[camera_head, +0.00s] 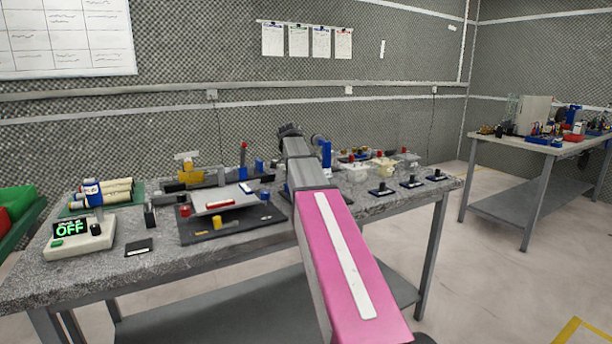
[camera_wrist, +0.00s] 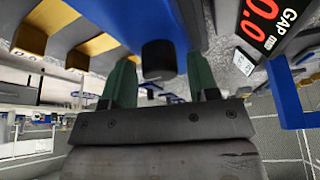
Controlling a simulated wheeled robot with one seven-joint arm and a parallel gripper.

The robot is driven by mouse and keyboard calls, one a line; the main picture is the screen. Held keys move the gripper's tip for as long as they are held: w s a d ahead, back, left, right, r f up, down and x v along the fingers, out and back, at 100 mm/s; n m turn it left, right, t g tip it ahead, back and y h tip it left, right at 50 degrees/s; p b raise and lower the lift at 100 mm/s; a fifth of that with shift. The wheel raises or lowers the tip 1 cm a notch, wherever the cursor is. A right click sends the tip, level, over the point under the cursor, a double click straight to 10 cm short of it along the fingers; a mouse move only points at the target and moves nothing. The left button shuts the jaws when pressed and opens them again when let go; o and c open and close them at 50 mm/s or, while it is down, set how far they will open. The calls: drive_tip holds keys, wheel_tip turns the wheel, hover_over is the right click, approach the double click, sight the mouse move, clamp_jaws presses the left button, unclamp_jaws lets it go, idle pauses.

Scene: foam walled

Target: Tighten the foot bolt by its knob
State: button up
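In the wrist view a black round knob (camera_wrist: 159,60) sticks out from a large blue body (camera_wrist: 150,18); it looks like the foot bolt's knob, but the bolt itself is hidden. My gripper (camera_wrist: 162,78) has its two green fingers apart, one on each side of the knob in the picture. A gap shows between the knob and each finger, so neither seems to touch it. I cannot tell how deep the knob sits between the fingers. In the head view my pink and grey arm covers the gripper and the knob; a blue upright (camera_head: 326,155) shows just right of the arm.
A display marked GAP (camera_wrist: 268,22) stands close at the upper right of the wrist view, beside a blue bracket (camera_wrist: 290,100). Yellow-brown blocks (camera_wrist: 55,15) are at the left. The bench (camera_head: 180,258) is crowded, with a box reading OFF (camera_head: 85,238) at its left end.

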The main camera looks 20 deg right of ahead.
idle(0.3)
drive_tip(key=v, duration=1)
drive_tip(key=shift+a+r, duration=0.2)
drive_tip(key=shift+r, duration=0.15)
